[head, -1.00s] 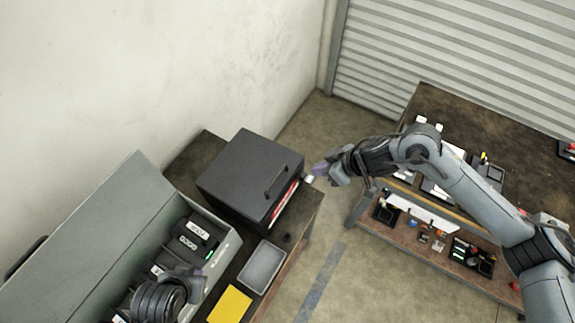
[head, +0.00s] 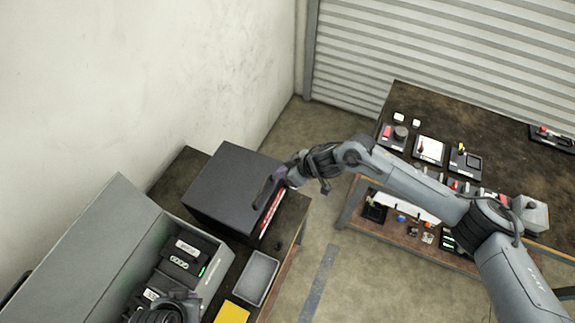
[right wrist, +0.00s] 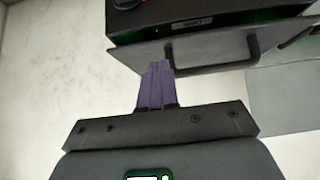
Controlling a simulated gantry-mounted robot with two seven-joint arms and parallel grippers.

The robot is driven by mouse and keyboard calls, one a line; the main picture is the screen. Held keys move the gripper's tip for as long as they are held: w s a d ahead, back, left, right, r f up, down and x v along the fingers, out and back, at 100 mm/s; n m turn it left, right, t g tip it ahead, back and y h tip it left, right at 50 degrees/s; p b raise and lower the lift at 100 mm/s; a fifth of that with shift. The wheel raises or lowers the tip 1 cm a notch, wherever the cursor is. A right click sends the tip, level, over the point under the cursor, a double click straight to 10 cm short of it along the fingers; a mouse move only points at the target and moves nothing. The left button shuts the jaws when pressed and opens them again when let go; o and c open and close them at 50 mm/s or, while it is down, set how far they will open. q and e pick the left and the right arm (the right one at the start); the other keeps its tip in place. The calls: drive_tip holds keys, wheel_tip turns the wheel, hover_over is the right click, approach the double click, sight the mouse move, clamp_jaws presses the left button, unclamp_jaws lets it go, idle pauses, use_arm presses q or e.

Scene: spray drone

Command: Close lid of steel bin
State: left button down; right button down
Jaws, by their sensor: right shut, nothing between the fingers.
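The grey steel bin (head: 205,235) stands at the lower left of the head view. Its lid (head: 90,245) is raised on the left side, and black units with green lights show inside. My left gripper (head: 178,300) is low over the bin's opening; its fingers are not clear. My right gripper (head: 274,183) is at the front edge of the dark box (head: 228,185), beside that box's handle. In the right wrist view, its purple fingers (right wrist: 157,68) are together and empty, with the tips at the edge of a grey panel (right wrist: 205,52) with a bar handle.
The dark box has a red and white strip on its front. A grey tray (head: 258,278) and a yellow item (head: 232,313) lie on the bench beside the bin. A second bench (head: 500,140) with several small parts stands at the right. Bare floor lies between the benches.

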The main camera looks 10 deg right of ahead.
sight(280, 182)
drive_tip(key=shift+f, duration=0.85)
drive_tip(key=f, duration=0.1)
drive_tip(key=f+b, duration=0.1)
drive_tip(key=f, duration=0.1)
drive_tip(key=shift+s+d+f, duration=0.1)
drive_tip(key=shift+s+d, duration=0.1)
drive_tip(key=shift+d, duration=0.15)
